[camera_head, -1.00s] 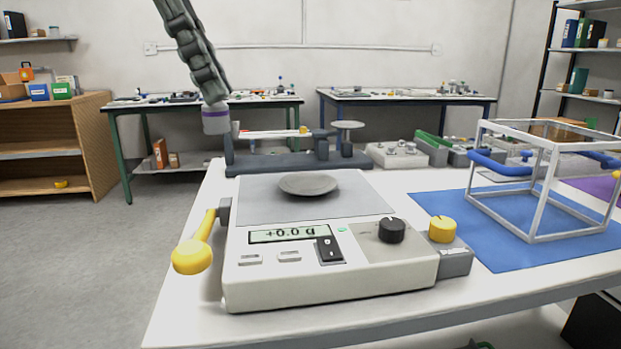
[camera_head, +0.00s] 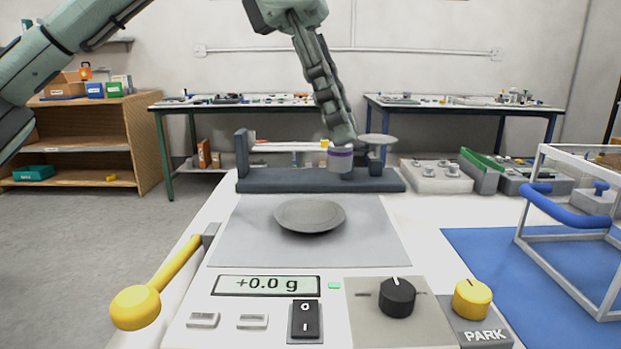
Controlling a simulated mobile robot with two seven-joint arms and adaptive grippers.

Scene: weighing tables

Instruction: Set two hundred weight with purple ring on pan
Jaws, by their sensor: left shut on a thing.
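My left gripper (camera_head: 343,138) comes down from the top of the view and is shut on a grey weight with a purple ring (camera_head: 340,161). The weight hangs upright and appears up and behind the pan, slightly right of its middle. The pan (camera_head: 310,216) is a round grey dish on the white scale (camera_head: 245,285), and it is empty. The scale's display (camera_head: 264,285) reads +0.0 g. I cannot read any marking on the weight. My right gripper is not in view.
A dark balance stand (camera_head: 290,182) with a small raised dish stands behind the scale. A yellow-knobbed lever (camera_head: 137,307) sticks out at left. A yellow knob (camera_head: 472,298) marked PARK is at right. A white frame with blue handles (camera_head: 572,214) stands on a blue mat (camera_head: 500,270).

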